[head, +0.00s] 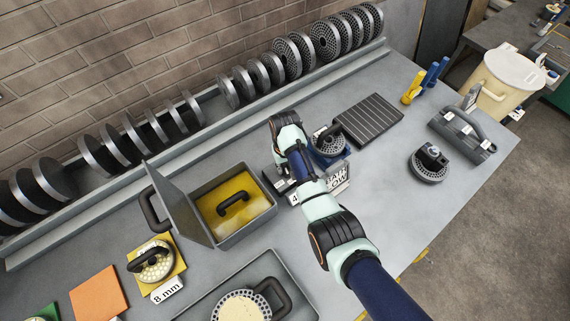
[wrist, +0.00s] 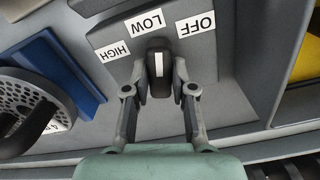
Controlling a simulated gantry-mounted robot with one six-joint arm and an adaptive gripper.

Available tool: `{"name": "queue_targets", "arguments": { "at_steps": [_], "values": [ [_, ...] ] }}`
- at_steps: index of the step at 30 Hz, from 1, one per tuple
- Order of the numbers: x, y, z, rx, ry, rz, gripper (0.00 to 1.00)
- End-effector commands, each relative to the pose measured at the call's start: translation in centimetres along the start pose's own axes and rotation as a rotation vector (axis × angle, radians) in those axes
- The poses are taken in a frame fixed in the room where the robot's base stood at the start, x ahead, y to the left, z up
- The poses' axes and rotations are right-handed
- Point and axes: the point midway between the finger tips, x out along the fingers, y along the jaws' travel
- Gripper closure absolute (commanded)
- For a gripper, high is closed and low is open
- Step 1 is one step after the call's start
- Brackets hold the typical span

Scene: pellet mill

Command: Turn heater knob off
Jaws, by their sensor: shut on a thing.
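The heater knob (wrist: 158,82) is dark with a white pointer line, on a grey panel (wrist: 225,55) in the wrist view. Labels HIGH (wrist: 115,50), LOW (wrist: 143,23) and OFF (wrist: 195,25) sit around it, upside down in the picture. The pointer line points toward the top of the picture, between LOW and OFF and nearer LOW. My gripper (wrist: 160,72) is shut on the knob, one finger on each side. In the head view my arm covers the knob and my fingertips; part of the label panel (head: 336,180) shows beside it.
Next to the heater, a perforated round die sits on a blue block (wrist: 75,75). An open grey box (head: 205,232) with a yellow insert stands left, a ribbed dark plate (head: 370,121) behind right. Upright discs (head: 325,40) line the wall.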

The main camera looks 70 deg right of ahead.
Motion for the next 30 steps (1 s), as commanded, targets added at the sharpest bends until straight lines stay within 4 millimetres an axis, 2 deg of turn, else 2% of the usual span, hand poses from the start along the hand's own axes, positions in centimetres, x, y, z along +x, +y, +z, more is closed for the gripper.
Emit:
{"name": "queue_targets", "arguments": {
  "at_steps": [18,30],
  "values": [
    [-0.15,0.07,-0.01,0.55,0.0,0.0,1.0],
    [-0.09,0.09,-0.04,0.737,0.002,0.0,1.0]
  ]
}}
